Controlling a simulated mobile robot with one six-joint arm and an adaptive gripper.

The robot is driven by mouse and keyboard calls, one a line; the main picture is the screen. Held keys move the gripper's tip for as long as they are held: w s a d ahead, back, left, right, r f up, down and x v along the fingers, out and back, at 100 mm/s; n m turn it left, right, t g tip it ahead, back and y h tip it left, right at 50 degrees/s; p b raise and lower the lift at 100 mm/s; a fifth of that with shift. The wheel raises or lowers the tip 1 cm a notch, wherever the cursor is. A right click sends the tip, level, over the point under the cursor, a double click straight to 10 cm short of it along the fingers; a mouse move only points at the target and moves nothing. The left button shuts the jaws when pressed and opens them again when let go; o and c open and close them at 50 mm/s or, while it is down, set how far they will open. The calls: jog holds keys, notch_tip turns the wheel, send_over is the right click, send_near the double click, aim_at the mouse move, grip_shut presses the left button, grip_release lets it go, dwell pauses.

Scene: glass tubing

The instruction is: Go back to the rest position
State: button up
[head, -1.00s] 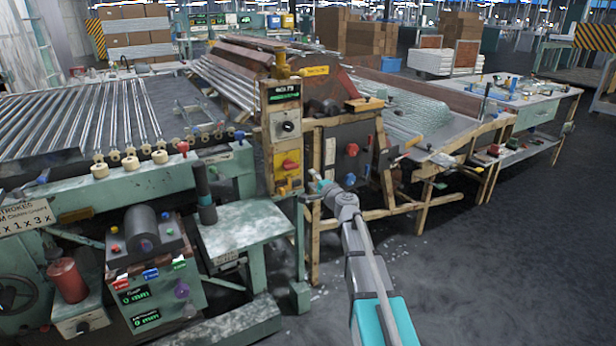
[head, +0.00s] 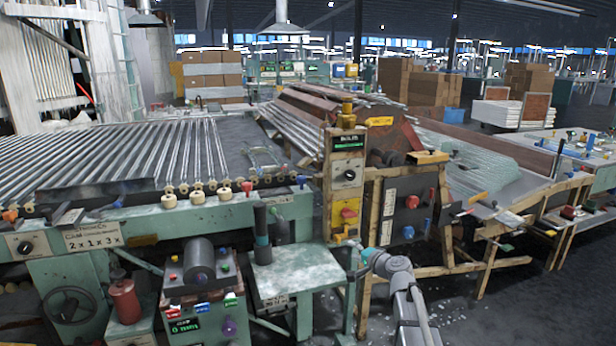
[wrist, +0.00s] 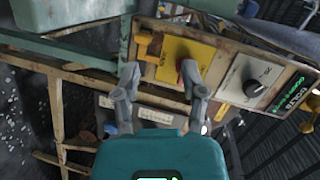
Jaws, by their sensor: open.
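My gripper (head: 363,260) is at the lower right of the control box (head: 334,200) in the head view, small and partly blended with the frame behind it. In the wrist view, the two grey fingers of my gripper (wrist: 160,84) are spread apart with nothing between them. Beyond them is the control box with a red switch (wrist: 184,66) on a yellow plate, a black knob (wrist: 253,88) and a green-lit display (wrist: 292,92). The panel appears rotated in that view. I cannot tell the exact gap between the fingers and the box.
A wooden frame (head: 480,234) stands close to the right of my arm. A small green table (head: 300,272) is at the left. A roller bed with glass tubes (head: 130,150) lies behind it. Dark floor (head: 500,315) is open at the lower right.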

jog(key=s+a+f+n+g+h, duration=0.1)
jog(key=s+a+f+n+g, duration=0.1)
jog(key=s+f+n+g, duration=0.45)
jog(key=s+a+f+n+g+h, duration=0.1)
jog(key=s+a+f+g, duration=0.2)
jog(key=s, duration=0.6)
jog(key=s+d+f+n+g+h+p, duration=0.1)
jog(key=s+d+f+g+h, duration=0.15)
jog(key=s, duration=0.45)
jog(key=s+d+f+n+g+h, duration=0.1)
jog(key=s+d+f+g+h, duration=0.1)
jog(key=s+d+h, duration=0.35)
notch_tip(320, 180, up, 26)
jog(key=s+a+y+p, duration=0.1)
jog(key=p, duration=2.5)
jog(key=shift+s+a+r+y, duration=0.25)
jog(key=shift+s+a+y, duration=0.05)
jog(key=shift+a+y, duration=0.1)
